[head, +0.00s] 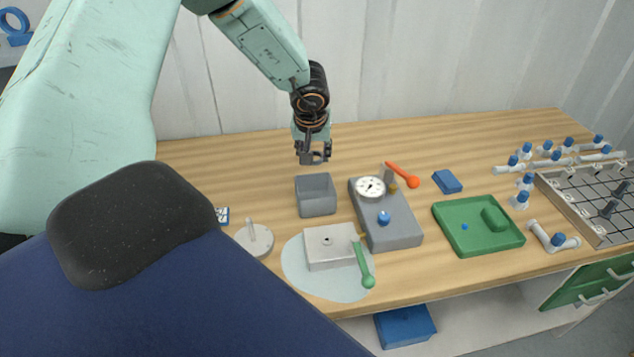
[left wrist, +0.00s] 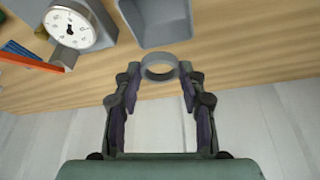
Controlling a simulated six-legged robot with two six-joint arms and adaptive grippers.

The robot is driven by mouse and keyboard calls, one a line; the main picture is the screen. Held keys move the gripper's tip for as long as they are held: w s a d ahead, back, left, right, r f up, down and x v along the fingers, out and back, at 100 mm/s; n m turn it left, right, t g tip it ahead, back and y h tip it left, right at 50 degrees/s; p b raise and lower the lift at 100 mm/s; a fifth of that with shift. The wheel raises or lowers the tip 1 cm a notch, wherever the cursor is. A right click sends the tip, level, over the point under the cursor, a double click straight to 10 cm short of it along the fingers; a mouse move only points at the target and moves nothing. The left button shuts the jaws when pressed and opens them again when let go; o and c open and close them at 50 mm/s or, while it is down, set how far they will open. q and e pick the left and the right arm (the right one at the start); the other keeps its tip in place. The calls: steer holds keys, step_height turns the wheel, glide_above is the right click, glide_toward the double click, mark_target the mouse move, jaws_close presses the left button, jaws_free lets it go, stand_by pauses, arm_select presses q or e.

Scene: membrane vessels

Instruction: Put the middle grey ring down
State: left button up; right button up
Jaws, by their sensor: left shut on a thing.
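My left gripper (head: 316,158) hangs above the bench, over the back edge of the open grey box (head: 316,207). In the left wrist view the gripper (left wrist: 160,72) is shut on a grey ring (left wrist: 160,61), held between its two fingertips. The grey box (left wrist: 160,38) shows just beyond the ring there, and the ring looks apart from it. In the head view the ring is too small to tell from the fingers. My right gripper is not in view.
Right of the box stands a grey gauge unit (head: 398,238) with a white dial (head: 370,187) and an orange-handled tool (head: 405,176). In front are a white block (head: 325,258) and a spindle stand (head: 253,240). A green tray (head: 450,236) lies right. Bare wood (head: 235,175) lies left.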

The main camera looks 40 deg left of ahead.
mark_target(315, 164)
arm_select(q)
steer(key=f, duration=0.3)
steer(key=f+b, duration=0.1)
steer(key=shift+d+f, duration=0.15)
steer(key=shift+d, duration=0.15)
steer(key=f, duration=0.2)
steer(key=f+b, duration=0.1)
steer(key=f, duration=0.1)
steer(key=shift+s+a, duration=0.2)
steer(key=shift+w+d, duration=0.15)
steer(key=shift+w, duration=0.05)
steer(key=shift+s+f, duration=0.2)
steer(key=shift+f, duration=0.05)
steer(key=shift+w+f, duration=0.2)
steer(key=shift+f, duration=0.1)
steer(key=o, duration=0.7)
steer(key=shift+s, duration=0.15)
steer(key=shift+o, duration=0.2)
